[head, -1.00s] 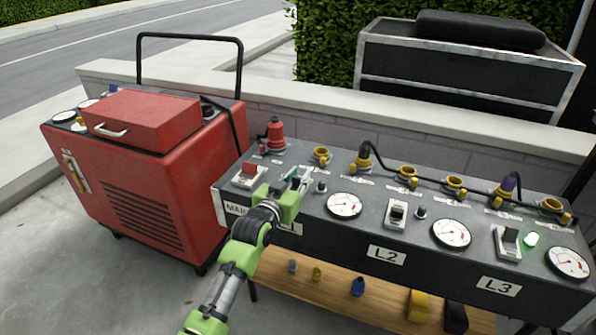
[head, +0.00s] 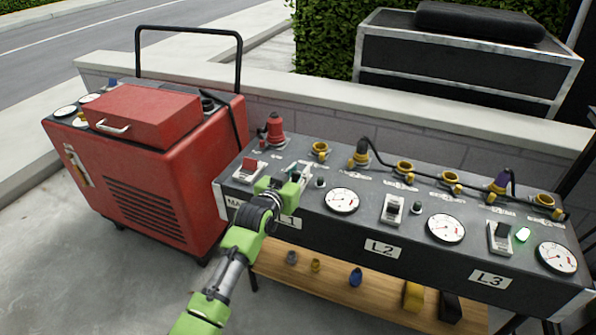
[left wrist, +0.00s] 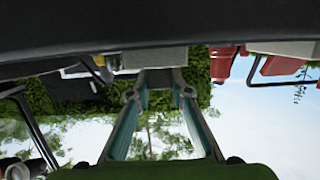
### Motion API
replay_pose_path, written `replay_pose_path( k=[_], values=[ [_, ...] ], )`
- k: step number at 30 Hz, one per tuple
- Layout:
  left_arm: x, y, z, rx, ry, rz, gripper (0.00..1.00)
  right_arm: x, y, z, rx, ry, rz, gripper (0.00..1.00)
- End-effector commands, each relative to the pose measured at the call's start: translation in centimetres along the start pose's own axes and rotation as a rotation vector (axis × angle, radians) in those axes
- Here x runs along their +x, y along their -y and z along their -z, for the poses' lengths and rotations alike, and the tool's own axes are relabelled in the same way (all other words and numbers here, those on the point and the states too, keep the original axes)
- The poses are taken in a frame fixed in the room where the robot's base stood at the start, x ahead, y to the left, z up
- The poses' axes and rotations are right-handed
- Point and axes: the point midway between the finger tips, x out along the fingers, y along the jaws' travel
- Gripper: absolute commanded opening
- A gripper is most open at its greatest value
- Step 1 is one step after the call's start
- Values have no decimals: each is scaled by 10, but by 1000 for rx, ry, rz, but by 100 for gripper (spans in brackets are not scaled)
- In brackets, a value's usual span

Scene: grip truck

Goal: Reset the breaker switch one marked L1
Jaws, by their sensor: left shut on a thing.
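The L1 label (head: 290,222) is on the front of the dark breaker panel (head: 335,232), partly behind my arm. My left gripper (head: 294,180) is at the L1 breaker switch on the panel top, shut on it. The gripper hides most of the switch, so its lever position cannot be told. In the left wrist view, the two fingers (left wrist: 157,84) reach up to a grey block at the panel, and the panel is a dark band (left wrist: 100,28) across the top. My right gripper is not in view.
The L2 switch (head: 393,209) and L3 switch (head: 501,237) stand to the right, with a lit green lamp (head: 523,234) by L3. A gauge (head: 342,201) is close right of my gripper, and a red-lever main switch (head: 250,168) close left. A red machine (head: 150,170) stands left.

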Motion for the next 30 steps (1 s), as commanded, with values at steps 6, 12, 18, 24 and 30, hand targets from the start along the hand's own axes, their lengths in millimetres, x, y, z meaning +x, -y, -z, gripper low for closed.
replay_pose_path(
  k=[6,12,18,24,30],
  values=[
    [0,0,0,0,1,0,0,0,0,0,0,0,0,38],
    [0,0,0,0,1,0,38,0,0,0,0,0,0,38],
    [0,0,0,0,0,0,38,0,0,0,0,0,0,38],
    [-6,0,0,0,0,0,38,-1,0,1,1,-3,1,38],
    [-34,0,0,0,-1,0,38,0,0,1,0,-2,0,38]
  ],
)
